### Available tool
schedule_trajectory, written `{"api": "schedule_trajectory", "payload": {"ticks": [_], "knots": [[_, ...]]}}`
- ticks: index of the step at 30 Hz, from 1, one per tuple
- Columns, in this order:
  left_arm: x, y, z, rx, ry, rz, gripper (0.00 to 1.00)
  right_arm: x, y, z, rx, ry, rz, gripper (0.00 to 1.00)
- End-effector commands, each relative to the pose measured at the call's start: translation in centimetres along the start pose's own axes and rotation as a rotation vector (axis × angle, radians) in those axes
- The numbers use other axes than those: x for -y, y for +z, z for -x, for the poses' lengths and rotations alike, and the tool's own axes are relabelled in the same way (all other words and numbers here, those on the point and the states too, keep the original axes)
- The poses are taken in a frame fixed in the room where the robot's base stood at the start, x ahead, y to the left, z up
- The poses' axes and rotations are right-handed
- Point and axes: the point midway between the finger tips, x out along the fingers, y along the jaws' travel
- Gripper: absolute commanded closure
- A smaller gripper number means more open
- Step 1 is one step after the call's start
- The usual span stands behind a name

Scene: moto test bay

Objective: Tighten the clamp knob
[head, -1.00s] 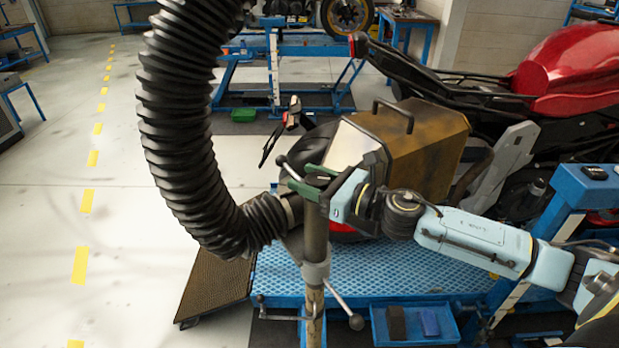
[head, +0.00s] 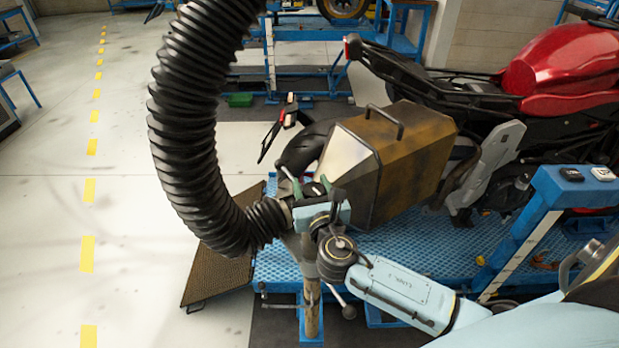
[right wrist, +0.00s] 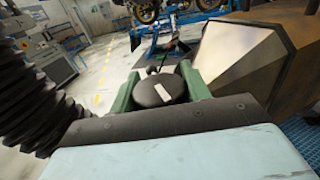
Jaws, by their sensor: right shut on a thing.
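The clamp knob (right wrist: 150,92), round and black with a white mark on top, sits between the green fingers of my right gripper (right wrist: 161,80) in the right wrist view. The fingers press on it from both sides. In the head view, my right gripper (head: 312,187) is at the top of the stand's upright post (head: 312,315), where the black hose ends. The knob is mostly hidden there by my fingers and wrist. My left gripper is not in view.
A thick black ribbed hose (head: 180,125) curves down to the post from the left. A brown metal box with a handle (head: 405,150) stands close to the right of my gripper. A red motorcycle (head: 560,75) is on the blue lift (head: 290,265). The floor at left is free.

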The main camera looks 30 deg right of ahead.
Motion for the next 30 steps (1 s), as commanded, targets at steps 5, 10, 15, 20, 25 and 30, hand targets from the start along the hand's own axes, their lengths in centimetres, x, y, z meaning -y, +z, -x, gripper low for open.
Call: {"api": "schedule_trajectory", "payload": {"ticks": [5,10,15,20,25,30], "knots": [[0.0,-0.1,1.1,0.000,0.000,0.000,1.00,0.1,0.2,0.0,-0.001,-0.171,-0.007,0.76],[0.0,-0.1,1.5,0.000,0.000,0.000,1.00,0.4,0.1,0.0,-0.001,-0.333,-0.006,0.76],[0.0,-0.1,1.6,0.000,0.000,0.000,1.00,0.7,0.1,0.2,-0.001,-0.494,-0.004,0.76],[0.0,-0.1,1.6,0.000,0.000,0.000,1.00,0.9,0.1,0.3,0.000,-0.639,-0.004,0.76],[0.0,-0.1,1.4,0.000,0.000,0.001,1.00,1.1,0.0,0.4,0.001,-0.774,-0.004,0.76],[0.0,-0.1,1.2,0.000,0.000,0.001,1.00,1.3,0.0,0.6,0.001,-0.879,-0.003,0.76]]}}
